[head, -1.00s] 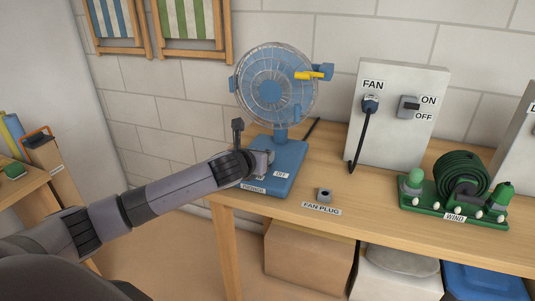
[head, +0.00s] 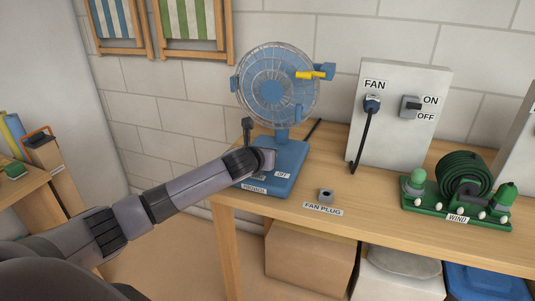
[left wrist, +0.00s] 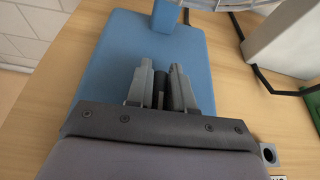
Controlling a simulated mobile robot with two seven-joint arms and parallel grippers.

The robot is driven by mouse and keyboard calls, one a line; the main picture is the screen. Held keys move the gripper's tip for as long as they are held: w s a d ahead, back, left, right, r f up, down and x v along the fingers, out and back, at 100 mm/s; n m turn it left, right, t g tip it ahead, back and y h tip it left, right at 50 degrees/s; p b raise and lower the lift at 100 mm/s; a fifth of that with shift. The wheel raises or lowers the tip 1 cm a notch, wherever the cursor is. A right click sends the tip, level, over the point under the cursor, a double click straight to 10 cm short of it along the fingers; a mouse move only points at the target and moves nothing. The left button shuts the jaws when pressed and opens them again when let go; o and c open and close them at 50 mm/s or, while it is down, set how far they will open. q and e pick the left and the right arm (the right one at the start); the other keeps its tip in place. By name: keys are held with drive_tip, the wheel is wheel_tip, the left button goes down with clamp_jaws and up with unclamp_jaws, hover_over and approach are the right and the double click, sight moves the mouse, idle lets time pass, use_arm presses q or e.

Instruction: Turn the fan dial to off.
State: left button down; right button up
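The blue fan (head: 275,88) stands on the left end of the wooden table, with its clear round guard facing me. Its flat blue base (head: 265,188) bears an OFF label (head: 282,175) and another, partly covered label. My left gripper (head: 270,158) is low over the base and hides the dial in the head view. In the left wrist view, the two grey fingers (left wrist: 161,82) stand close together on either side of a narrow dark piece, which looks like the fan dial (left wrist: 159,90). The dial's pointing direction cannot be made out. My right gripper is not in view.
A white panel (head: 410,140) with the FAN plug (head: 372,104) and an ON/OFF switch (head: 411,106) stands to the right. A small fan plug socket (head: 326,195) and a green hose unit (head: 460,190) sit on the wooden table (head: 375,225).

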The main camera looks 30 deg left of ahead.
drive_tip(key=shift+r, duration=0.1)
